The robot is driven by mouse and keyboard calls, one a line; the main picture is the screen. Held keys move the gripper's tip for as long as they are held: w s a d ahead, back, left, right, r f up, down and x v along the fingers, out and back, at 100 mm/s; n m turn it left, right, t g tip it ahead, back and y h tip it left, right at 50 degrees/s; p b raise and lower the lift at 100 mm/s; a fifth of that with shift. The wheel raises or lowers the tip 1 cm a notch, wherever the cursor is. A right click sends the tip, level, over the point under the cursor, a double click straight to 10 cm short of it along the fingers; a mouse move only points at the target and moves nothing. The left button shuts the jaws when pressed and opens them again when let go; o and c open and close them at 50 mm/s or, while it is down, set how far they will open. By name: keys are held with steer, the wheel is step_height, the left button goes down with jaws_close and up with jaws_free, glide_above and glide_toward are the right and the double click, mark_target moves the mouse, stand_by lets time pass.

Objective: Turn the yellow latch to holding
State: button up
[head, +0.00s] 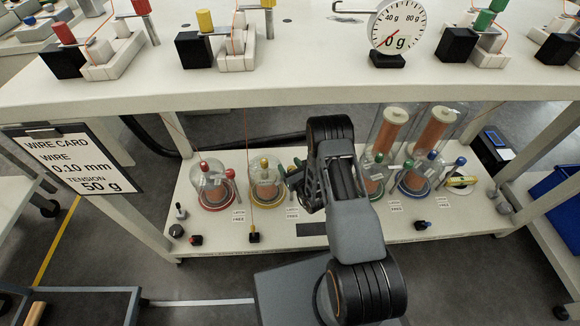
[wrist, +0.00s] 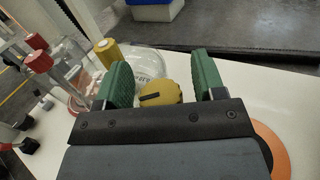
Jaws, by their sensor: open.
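The yellow latch (wrist: 159,93) is a round yellow knob with a dark bar mark on its face, seen in the wrist view. It lies between the two green fingers of my gripper (wrist: 161,80), with a small gap on each side. My gripper is open. In the head view my gripper (head: 296,175) is just right of the yellow-topped glass dome (head: 266,181) on the lower shelf. The latch is too small or hidden to make out there. A "LATCH FREE" label (head: 292,213) lies on the shelf below my gripper.
A red-topped dome (head: 213,185) stands to the left. Blue- and green-marked domes with large copper spools (head: 435,134) stand to the right. Red posts (wrist: 37,52) and a yellow cylinder (wrist: 107,52) stand close left in the wrist view. The upper table (head: 290,78) overhangs the shelf.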

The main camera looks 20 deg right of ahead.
steer(key=shift+s, duration=0.1)
steer(key=p+v, duration=0.3)
steer(key=v, duration=1)
steer(key=shift+s, duration=0.3)
steer(key=shift+d, duration=0.1)
